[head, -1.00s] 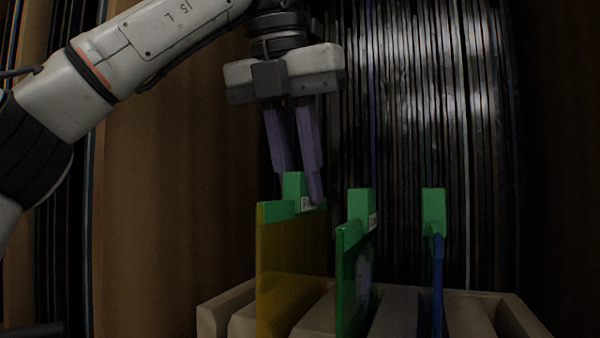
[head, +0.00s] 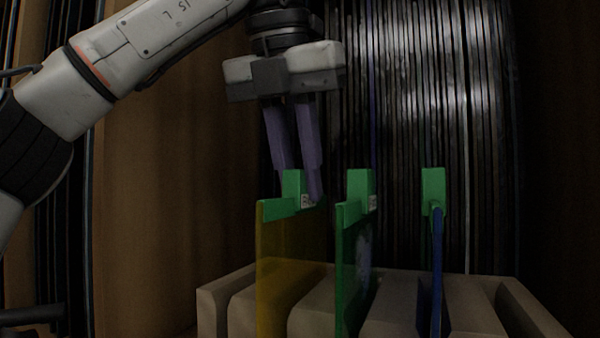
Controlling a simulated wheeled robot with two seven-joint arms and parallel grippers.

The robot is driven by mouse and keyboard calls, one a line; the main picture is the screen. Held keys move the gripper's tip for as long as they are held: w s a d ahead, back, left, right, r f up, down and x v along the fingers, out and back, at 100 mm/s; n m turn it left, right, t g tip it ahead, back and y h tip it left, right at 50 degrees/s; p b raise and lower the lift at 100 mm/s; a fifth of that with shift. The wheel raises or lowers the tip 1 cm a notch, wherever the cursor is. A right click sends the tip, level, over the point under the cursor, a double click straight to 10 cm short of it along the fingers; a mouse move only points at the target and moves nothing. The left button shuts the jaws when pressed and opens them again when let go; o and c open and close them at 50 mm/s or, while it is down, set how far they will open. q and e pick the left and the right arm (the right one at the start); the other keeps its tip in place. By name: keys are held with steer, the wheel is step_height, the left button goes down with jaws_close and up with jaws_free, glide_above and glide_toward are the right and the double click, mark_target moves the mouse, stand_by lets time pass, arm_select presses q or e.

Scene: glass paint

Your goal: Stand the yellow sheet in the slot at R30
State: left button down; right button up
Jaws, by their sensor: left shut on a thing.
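The yellow sheet (head: 290,260) stands upright at the left of the slotted rack (head: 390,309), with a green edge strip and a green tab (head: 293,187) on top. A small white label on the tab is partly covered by a finger and not readable. My left gripper (head: 301,192) comes down from above with its purple fingers shut on the tab. The sheet's lower edge is out of the picture, so I cannot tell how deep it sits. My right gripper is not in view.
A green sheet (head: 352,265) stands to the right of the yellow one, and a blue sheet (head: 437,270) farther right; both have green tabs. A bare slot shows at the rack's right. Many dark upright panels (head: 430,110) fill the back.

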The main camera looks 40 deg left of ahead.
arm_select(q)
steer(key=shift+f, duration=0.1)
steer(key=c, duration=1)
jaws_free()
step_height(320, 180, up, 5)
steer(key=p, duration=0.5)
steer(key=shift+f, duration=0.1)
steer(key=shift+r+p, duration=0.45)
steer(key=shift+r, duration=0.65)
